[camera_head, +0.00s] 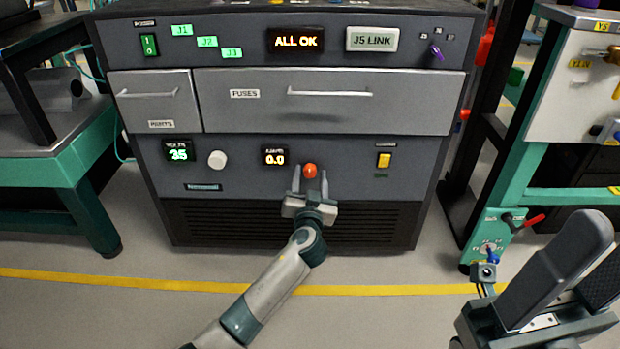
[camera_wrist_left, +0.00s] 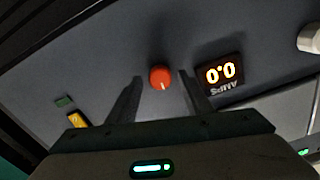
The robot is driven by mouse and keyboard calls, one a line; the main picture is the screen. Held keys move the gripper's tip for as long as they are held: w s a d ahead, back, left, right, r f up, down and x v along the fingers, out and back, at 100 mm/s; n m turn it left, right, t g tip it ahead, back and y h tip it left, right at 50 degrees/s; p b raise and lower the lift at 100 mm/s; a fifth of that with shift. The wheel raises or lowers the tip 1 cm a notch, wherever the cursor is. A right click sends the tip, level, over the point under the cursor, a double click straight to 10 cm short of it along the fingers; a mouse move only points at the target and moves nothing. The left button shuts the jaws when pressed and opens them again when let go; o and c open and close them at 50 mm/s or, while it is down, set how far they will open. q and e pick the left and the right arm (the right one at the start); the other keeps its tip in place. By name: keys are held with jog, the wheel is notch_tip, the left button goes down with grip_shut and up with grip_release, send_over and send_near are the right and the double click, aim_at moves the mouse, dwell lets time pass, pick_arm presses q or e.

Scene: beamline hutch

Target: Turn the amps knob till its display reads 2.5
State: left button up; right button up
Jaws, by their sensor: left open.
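The orange-red amps knob (camera_head: 310,170) sits on the lower panel of the grey cabinet, right of the amps display (camera_head: 274,157), which reads 0.0. My left gripper (camera_head: 310,177) is open, with one finger on each side of the knob. In the left wrist view the knob (camera_wrist_left: 159,77) shows between the tips of the left gripper (camera_wrist_left: 160,84), with gaps on both sides. Its pale pointer mark is visible, and the display (camera_wrist_left: 220,73) appears upside down. My right gripper (camera_head: 562,280) is at the lower right, its fingers apart and empty, far from the knob.
A white knob (camera_head: 217,159) and volts display (camera_head: 178,150) reading 35 are to the left. A yellow switch (camera_head: 384,160) is to the right. The fuses drawer (camera_head: 330,110) is shut above. A teal bench (camera_head: 60,160) stands at the left, with clear floor in front.

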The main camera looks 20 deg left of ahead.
pick_arm(q)
jog(key=shift+w+a, duration=0.15)
jog(key=shift+w, duration=0.25)
jog(key=c, duration=1.1)
jog(key=shift+o, duration=0.2)
